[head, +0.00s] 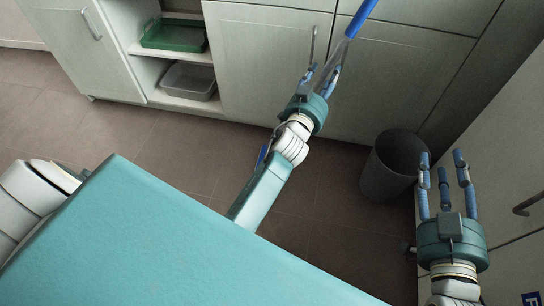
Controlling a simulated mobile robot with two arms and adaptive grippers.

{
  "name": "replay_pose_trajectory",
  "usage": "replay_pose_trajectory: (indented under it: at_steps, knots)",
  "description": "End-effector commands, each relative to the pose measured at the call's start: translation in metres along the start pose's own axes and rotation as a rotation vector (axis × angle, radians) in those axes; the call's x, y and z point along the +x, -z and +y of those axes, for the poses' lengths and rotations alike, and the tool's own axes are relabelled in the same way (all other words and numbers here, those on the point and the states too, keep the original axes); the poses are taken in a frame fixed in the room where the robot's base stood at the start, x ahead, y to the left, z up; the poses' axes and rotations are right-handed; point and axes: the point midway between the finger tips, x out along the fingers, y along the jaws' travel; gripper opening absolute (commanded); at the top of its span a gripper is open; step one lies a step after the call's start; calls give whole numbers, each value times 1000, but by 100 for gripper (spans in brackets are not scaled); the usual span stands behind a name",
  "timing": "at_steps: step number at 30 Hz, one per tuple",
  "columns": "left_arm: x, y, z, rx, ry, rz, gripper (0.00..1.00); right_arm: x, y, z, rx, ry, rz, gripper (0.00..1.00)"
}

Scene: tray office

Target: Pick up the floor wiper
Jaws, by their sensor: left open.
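A long pole, seemingly the floor wiper, has a blue upper part (360,18) that enters at the top edge. A greyish section below it runs down toward my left gripper. My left gripper (321,76) is open, with its blue fingers around or beside this pole; whether they touch it I cannot tell. A small blue piece shows beside my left forearm and may belong to the same pole. The wiper's head is not visible. My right gripper (440,165) is open and empty at the right, its blue fingers extended and apart from the pole.
A grey bin (392,165) stands on the brown tiled floor between my grippers. A green tray (173,36) and a grey tray (188,80) sit on shelves. Floor at left is clear.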

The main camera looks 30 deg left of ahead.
Motion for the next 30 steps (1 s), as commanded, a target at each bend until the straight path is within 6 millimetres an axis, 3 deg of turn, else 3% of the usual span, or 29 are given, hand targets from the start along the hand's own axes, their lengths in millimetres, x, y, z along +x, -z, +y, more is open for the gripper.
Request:
replay_pose_trajectory:
  at_steps: [8, 15, 30]
  knots:
    - [0, 0, 1, 0, 0, 0, 46, 0, 2, 0, 0, 1, 9, 40]
    - [0, 0, 0, 1, 0, 0, 0, 0, 2, 0, 0, 0, 8, 40]
    - [0, 7, -1, 5, 1, 10, 0, 0, 0, 0, 0, 0, -6, 40]
